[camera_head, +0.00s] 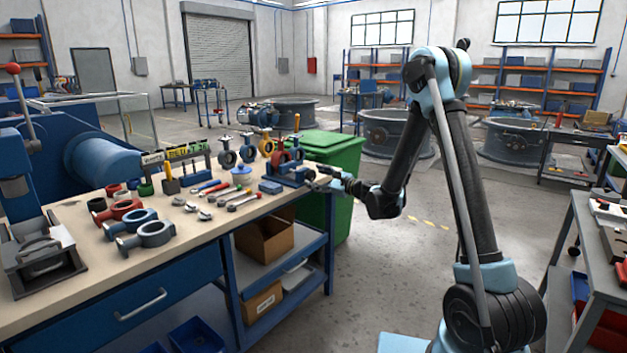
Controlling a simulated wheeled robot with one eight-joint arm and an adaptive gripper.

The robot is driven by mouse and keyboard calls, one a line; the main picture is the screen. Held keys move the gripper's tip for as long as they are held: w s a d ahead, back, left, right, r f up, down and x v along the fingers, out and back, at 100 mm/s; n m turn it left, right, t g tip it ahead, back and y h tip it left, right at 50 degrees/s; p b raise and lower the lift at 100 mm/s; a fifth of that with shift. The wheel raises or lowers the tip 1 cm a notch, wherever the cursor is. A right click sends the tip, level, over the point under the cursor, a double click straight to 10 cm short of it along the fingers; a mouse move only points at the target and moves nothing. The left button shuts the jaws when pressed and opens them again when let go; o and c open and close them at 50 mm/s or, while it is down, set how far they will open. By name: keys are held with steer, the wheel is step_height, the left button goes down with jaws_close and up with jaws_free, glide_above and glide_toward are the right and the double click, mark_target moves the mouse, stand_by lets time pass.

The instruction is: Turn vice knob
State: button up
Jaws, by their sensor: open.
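A small blue vice (286,174) stands at the far right end of the workbench, with a red and dark round valve part (281,158) at it. The vice's knob is too small to make out and may be behind my gripper. My gripper (318,181) reaches in from the right, just beside the vice's right side at the bench edge. It is open, and I see nothing between its fingers. Whether it touches the vice cannot be told from this view.
The workbench (190,228) holds several valve rings, such as a blue one (136,220), and wrenches (243,200). A green bin (335,150) stands behind the bench's right end, close to my gripper. Open floor (400,270) lies right of the bench. A tool cart (590,225) stands far right.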

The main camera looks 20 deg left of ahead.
steer(key=v, duration=0.9)
steer(key=shift+d, duration=0.1)
steer(key=s+d+r+n+g+h, duration=0.25)
steer(key=s+d+n+h, duration=0.5)
steer(key=s+d, duration=0.6)
steer(key=s+d+f+n+h, duration=0.3)
steer(key=s+d, duration=0.5)
steer(key=d, duration=0.1)
steer(key=s+d+f+n+g+h, duration=0.1)
steer(key=s+d+f+n+h, duration=0.1)
steer(key=s+d, duration=0.6)
steer(key=s+d+f+n+g+h, duration=0.1)
steer(key=s+d+f+n+h, duration=0.2)
steer(key=s+d, duration=0.4)
steer(key=d+f+h, duration=0.1)
steer(key=d, duration=0.3)
steer(key=shift+s+n, duration=0.35)
steer(key=shift+s, duration=0.05)
